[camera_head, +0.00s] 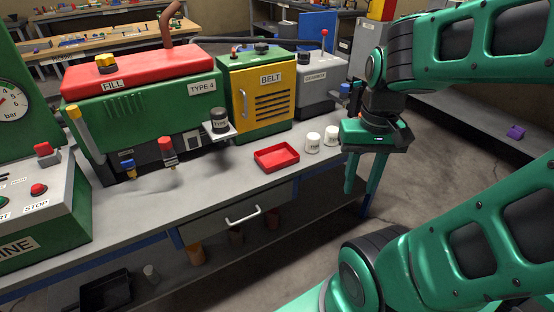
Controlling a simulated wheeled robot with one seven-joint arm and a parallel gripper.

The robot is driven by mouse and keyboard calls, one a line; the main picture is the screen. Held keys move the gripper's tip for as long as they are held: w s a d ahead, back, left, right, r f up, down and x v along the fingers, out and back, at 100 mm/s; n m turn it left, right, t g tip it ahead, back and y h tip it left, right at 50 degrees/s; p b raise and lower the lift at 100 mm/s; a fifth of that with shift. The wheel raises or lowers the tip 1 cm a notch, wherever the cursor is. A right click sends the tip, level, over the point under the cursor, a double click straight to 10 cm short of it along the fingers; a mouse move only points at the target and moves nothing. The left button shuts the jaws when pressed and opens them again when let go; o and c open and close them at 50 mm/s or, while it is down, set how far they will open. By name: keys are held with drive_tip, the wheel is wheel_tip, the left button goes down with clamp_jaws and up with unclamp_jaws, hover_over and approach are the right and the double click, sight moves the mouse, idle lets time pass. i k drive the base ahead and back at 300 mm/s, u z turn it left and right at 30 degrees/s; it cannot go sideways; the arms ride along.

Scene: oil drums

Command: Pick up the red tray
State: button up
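The red tray (276,157) is a small, shallow, rectangular tray. It lies flat and looks empty on the grey workbench (225,182), near its front edge. My gripper (359,203) is to the right of the tray, clearly apart from it. Its two green fingers point down, spread apart with nothing seen between them. The gripper is beside the bench's right end, and its exact distance from the tray is hard to judge.
Two white pots (313,143) stand between the tray and my gripper. Behind the tray are the yellow-green BELT machine (262,95) and a grey machine (316,85). A dark drum (220,119) sits on a small shelf to the left.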

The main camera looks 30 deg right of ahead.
sight(275, 158)
drive_tip(key=u, duration=0.7)
drive_tip(key=k, duration=1.6)
drive_tip(key=z, duration=0.85)
drive_tip(key=i, duration=1)
drive_tip(key=u, duration=0.05)
